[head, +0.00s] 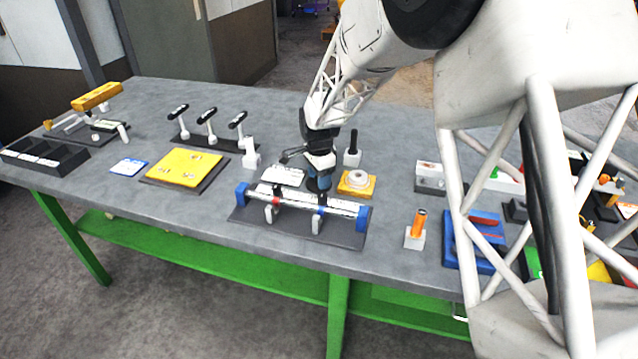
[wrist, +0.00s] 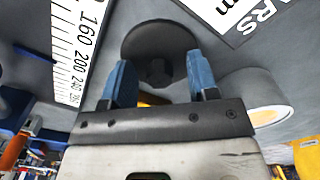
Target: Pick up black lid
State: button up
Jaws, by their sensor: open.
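The black lid (wrist: 158,38) is a dark round disc with a small knob at its centre, seen in the wrist view just beyond my fingertips. My gripper (wrist: 160,82) is open, with one blue finger on each side of the knob and a visible gap between them. I cannot tell whether either finger touches the lid. In the head view my gripper (head: 319,178) points down over the table behind the blue-ended rail fixture. The lid is mostly hidden there by the gripper.
A yellow block with a white ring (head: 357,182) stands close to the right of my gripper. The rail fixture (head: 300,208) lies in front, and a white printed plate (head: 283,176) is close on the left. A black upright handle (head: 353,142) stands behind. Bare table (head: 395,235) shows at front right.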

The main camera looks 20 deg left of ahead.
dwell(0.3)
jog(key=c, duration=1)
jog(key=shift+r, duration=5)
